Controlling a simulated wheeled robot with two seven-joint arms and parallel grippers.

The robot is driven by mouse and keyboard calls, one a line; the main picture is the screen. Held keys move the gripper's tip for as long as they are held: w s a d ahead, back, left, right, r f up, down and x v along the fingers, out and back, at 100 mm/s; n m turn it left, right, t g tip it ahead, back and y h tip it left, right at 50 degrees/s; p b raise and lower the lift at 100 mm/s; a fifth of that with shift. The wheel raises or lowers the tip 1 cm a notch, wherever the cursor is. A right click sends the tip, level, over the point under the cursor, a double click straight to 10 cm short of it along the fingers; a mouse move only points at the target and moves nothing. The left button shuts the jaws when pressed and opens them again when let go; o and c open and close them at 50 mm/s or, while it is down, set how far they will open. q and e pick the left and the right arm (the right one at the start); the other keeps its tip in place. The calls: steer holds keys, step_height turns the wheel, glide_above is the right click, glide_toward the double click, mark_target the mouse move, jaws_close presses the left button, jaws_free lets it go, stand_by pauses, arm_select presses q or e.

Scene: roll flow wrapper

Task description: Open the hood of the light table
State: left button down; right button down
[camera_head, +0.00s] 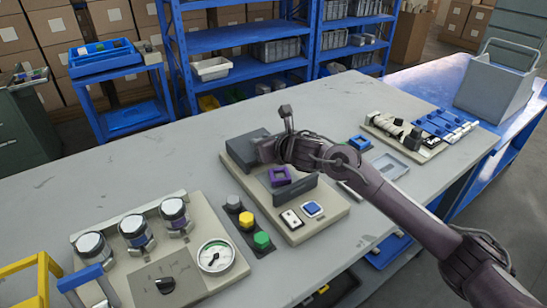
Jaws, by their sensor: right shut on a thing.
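The light table sits mid-bench as a beige base plate (330,207) with a white switch and a blue switch at its near end. A dark grey hood (243,147) stands at its far left end. A purple square frame (279,176) lies on the base, and a dark upright panel (295,193) stands just in front of it. My right gripper (265,150) reaches in from the right and is shut at the hood's right side. Its fingers and the exact part they hold are mostly hidden. My left gripper is not in view.
A button box (246,219) with grey, yellow and green knobs lies left of the base. A gauge panel (199,284) with several jars stands at the front left. A blue square part (360,142) and trays lie right. Bench space behind the hood is clear.

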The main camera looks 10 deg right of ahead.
steer(key=shift+w+a+f, duration=0.1)
steer(key=shift+w, duration=0.25)
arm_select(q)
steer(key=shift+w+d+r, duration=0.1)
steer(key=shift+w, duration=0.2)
arm_select(e)
steer(key=c, duration=1.2)
jaws_free()
steer(key=v, duration=0.7)
steer(key=shift+s, duration=0.1)
steer(key=shift+s+r, duration=0.25)
steer(key=shift+s, duration=0.05)
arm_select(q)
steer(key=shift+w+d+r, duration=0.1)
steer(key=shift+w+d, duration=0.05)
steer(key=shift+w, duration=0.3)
